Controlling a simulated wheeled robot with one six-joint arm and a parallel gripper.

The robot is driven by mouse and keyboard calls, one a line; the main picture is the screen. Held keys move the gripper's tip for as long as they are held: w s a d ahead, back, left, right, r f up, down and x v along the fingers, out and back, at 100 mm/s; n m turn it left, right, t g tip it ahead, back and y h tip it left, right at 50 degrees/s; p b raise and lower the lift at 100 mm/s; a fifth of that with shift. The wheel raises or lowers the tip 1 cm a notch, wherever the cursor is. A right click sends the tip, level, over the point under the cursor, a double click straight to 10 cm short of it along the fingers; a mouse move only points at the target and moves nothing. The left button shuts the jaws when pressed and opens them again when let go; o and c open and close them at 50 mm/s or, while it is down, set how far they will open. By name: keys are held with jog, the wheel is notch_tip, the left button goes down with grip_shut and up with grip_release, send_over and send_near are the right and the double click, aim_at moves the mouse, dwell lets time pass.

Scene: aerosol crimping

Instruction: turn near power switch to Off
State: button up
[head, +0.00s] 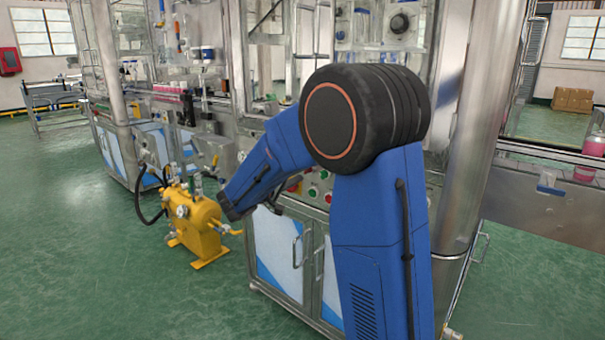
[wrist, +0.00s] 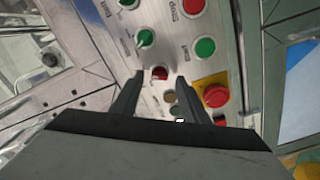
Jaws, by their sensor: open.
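In the wrist view a metal control panel (wrist: 178,62) fills the upper middle. A red knob (wrist: 159,73) on it shows between the fingertips of my gripper (wrist: 156,82); it may be the power switch, but I cannot read its label. Two green selector knobs sit above it, one (wrist: 145,37) near and one (wrist: 128,3) at the top edge. My gripper is open, its two dark fingers apart and pointing at the panel. I cannot tell whether they touch it. In the head view my blue arm hides the gripper and much of the panel.
A red emergency button (wrist: 215,95) on a yellow plate is close to the right finger. A green button (wrist: 204,47) and a red button (wrist: 192,7) are above it. In the head view a yellow pump unit (head: 200,224) stands left of the cabinet (head: 285,248); green floor lies clear in front.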

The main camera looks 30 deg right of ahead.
jog(key=shift+x, duration=0.9)
grip_shut()
jog(key=shift+n, duration=0.3)
jog(key=n, duration=1.1)
jog(key=shift+f, duration=0.1)
jog(key=shift+n, duration=0.3)
